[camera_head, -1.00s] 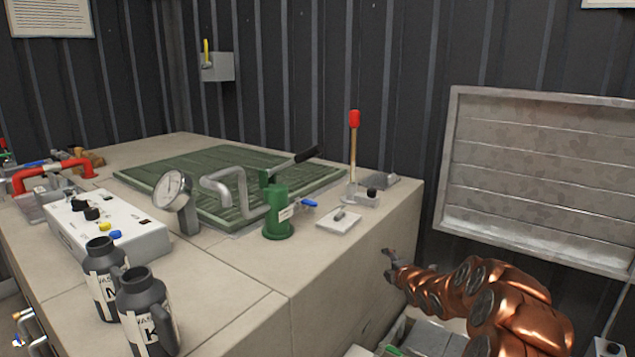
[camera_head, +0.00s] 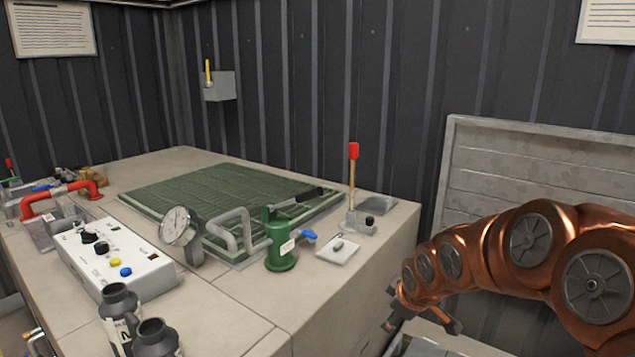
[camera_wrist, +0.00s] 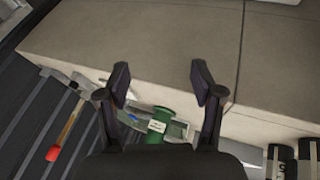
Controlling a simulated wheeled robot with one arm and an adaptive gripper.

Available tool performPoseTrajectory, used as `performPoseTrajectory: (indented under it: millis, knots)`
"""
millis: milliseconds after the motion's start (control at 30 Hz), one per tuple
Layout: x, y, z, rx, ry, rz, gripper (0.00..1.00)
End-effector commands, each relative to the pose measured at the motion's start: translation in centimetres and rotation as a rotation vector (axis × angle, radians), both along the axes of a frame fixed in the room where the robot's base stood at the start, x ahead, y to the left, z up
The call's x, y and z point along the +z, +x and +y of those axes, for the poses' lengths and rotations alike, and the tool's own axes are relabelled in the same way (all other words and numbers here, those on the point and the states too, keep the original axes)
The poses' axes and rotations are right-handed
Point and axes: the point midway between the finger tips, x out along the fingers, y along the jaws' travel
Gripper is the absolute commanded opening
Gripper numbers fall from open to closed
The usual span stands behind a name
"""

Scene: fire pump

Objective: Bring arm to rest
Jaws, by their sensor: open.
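My copper arm reaches in from the right in the head view. My gripper (camera_head: 424,322) is at its end, beside the right side of the concrete bench (camera_head: 235,312), low and pointing downward. The fingers are spread and empty, also in the wrist view (camera_wrist: 160,82). The green pump (camera_head: 281,245) stands on the bench, left of the gripper and apart from it. The pump also shows in the wrist view (camera_wrist: 160,123), beyond the fingers.
A red-tipped lever (camera_head: 353,152) stands upright on the bench near the wall. A gauge (camera_head: 178,227), a white control box (camera_head: 118,262) and two dark jugs (camera_head: 158,338) are further left. A grey slatted panel (camera_head: 492,160) is behind my arm.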

Motion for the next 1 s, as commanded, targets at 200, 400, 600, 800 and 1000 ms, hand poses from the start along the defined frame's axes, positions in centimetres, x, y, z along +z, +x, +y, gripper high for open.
performPoseTrajectory:
  millis: [200,400,600,800,1000]
  knots:
    - [3.7,-9.3,-0.5,-0.195,0.042,0.175,0.67]
    - [6.1,-18.2,-0.9,-0.399,0.068,0.334,0.67]
    - [8.3,-27.4,-1.1,-0.619,0.086,0.488,0.67]
    - [9.9,-34.6,-0.8,-0.805,0.098,0.607,0.67]
    - [10.3,-37.7,-0.7,-0.888,0.104,0.661,0.67]
